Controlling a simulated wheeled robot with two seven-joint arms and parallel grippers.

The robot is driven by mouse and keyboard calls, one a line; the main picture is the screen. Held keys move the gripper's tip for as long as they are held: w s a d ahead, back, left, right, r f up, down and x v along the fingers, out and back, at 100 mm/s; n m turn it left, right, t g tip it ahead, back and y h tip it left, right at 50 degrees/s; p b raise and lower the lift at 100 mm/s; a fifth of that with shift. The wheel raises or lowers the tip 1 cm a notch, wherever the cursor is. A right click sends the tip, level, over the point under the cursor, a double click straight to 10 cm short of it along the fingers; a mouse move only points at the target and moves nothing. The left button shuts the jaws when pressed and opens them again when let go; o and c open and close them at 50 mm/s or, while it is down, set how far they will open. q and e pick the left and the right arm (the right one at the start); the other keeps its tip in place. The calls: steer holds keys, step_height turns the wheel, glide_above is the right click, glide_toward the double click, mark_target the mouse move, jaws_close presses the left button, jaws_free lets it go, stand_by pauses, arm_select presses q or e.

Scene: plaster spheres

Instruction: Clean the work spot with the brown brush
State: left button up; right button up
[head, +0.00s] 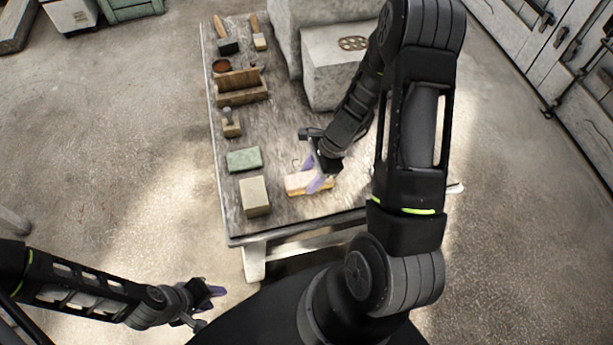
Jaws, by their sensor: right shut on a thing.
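A block-shaped brush (296,184), pale on top with a brown lower edge, is at the front part of the wooden work table (290,212). I take it to be the brown brush. My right gripper (318,183) is shut on it from above, with its purple fingers around the right part. The brush is at or just above the table top; I cannot tell if it touches. My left gripper (207,305) is open and empty, low at the left, off the table's front edge. My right arm hides the table's right side.
A beige block (254,197) and a green block (244,160) lie left of the brush. Behind them are a small stamp-like tool (231,126), a wooden box (240,88), a brown bowl (221,66) and two handled tools (228,46). Large pale blocks (325,65) fill the back right.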

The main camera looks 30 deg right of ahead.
mark_target(299, 179)
steer(key=shift+s+d, duration=0.2)
steer(key=shift+d, duration=0.4)
steer(key=shift+a, duration=0.1)
steer(key=shift+w+a, duration=0.2)
steer(key=shift+a, duration=0.3)
steer(key=shift+w+a, duration=0.2)
steer(key=shift+a, duration=0.3)
steer(key=shift+w+a, duration=0.2)
steer(key=shift+a, duration=0.35)
steer(key=shift+w+a, duration=0.15)
steer(key=shift+a, duration=0.35)
